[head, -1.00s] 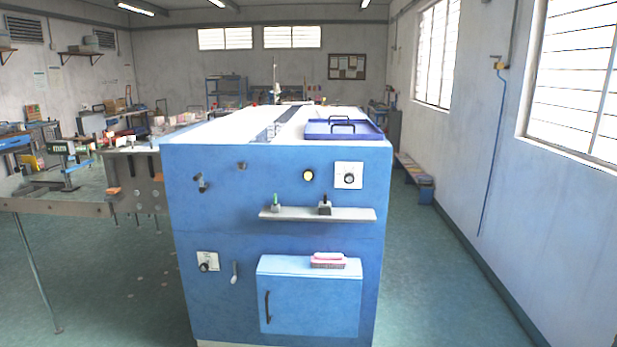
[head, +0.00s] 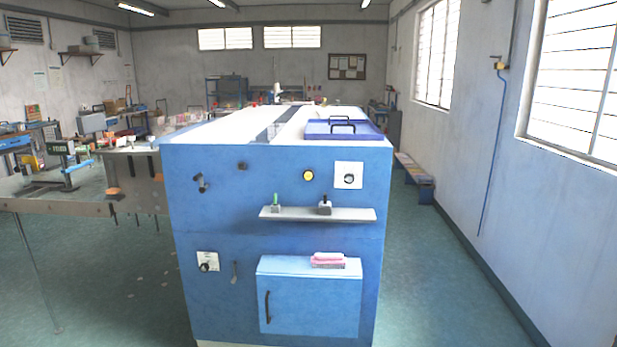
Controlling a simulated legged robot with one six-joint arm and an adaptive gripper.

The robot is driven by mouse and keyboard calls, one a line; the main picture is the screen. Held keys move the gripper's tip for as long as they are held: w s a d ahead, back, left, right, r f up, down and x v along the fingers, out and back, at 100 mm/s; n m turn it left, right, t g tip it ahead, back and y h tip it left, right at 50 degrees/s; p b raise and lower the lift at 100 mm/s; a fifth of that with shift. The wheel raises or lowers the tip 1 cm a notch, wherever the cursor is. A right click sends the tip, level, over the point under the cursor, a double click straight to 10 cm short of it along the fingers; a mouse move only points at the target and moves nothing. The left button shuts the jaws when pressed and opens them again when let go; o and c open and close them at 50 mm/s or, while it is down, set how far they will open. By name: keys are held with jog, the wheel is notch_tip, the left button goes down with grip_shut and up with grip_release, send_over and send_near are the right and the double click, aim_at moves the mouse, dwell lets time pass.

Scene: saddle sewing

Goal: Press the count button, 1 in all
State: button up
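A round yellow button (head: 308,175) with a dark rim sits on the upper front face of the blue cabinet (head: 210,225). It is the only push button I can make out, and no label on it is readable. A white plate with a dark round knob (head: 349,176) is just to its right. A small dark fitting (head: 242,166) and a lever-like handle (head: 200,183) are to its left. My gripper is not in the head view, so its state and its distance from the button are hidden.
A narrow shelf (head: 350,215) with a green-topped item (head: 276,203) and a black-handled item (head: 325,204) juts out below the button. A lower box with a door (head: 310,300) also protrudes, with a pink item (head: 328,260) on top. Clear floor (head: 430,280) lies right.

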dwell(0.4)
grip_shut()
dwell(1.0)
